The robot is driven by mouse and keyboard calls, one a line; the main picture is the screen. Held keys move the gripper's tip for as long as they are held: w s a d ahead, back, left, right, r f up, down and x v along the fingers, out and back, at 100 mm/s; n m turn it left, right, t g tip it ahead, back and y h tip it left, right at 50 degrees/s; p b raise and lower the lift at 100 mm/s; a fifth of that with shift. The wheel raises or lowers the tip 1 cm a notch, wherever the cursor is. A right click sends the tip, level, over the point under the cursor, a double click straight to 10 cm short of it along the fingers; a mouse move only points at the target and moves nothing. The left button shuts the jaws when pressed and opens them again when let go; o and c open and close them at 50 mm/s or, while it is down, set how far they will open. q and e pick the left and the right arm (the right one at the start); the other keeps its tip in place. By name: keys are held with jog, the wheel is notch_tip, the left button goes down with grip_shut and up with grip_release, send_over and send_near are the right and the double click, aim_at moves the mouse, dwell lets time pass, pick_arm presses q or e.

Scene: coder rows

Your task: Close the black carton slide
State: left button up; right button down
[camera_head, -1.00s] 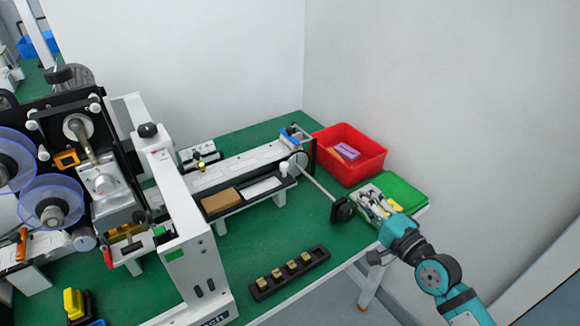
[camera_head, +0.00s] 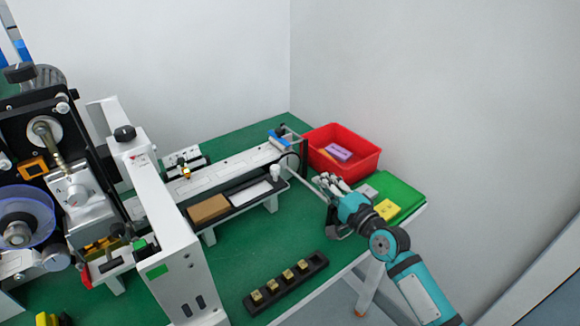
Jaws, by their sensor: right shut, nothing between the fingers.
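A black carton slide (camera_head: 235,212) runs along the front of the white coder rail and carries a brown carton (camera_head: 208,209) and a white piece (camera_head: 250,193). A white knob (camera_head: 275,172) stands at its right end. A thin metal rod (camera_head: 309,183) reaches from the rail's end toward my right gripper (camera_head: 330,184). My right gripper is shut and empty, at the right side of the table, to the right of the slide and apart from its knob. It hides the rod's far end and most of the black handle there. My left gripper is not in view.
A red bin (camera_head: 365,160) with a purple item (camera_head: 338,152) stands at the back right. A green tray (camera_head: 411,195) with a yellow card (camera_head: 387,209) lies behind my right arm. A black holder (camera_head: 318,262) with several brass pieces lies in front. The coder machine (camera_head: 172,250) fills the left.

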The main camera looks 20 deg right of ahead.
jog(key=x, duration=1)
jog(key=shift+w+b, duration=0.3)
jog(key=shift+w, duration=0.05)
jog(key=a, duration=0.1)
jog(key=s+a+p, duration=0.1)
jog(key=a+p, duration=0.1)
jog(key=shift+s+a, duration=0.25)
jog(key=shift+s, duration=0.15)
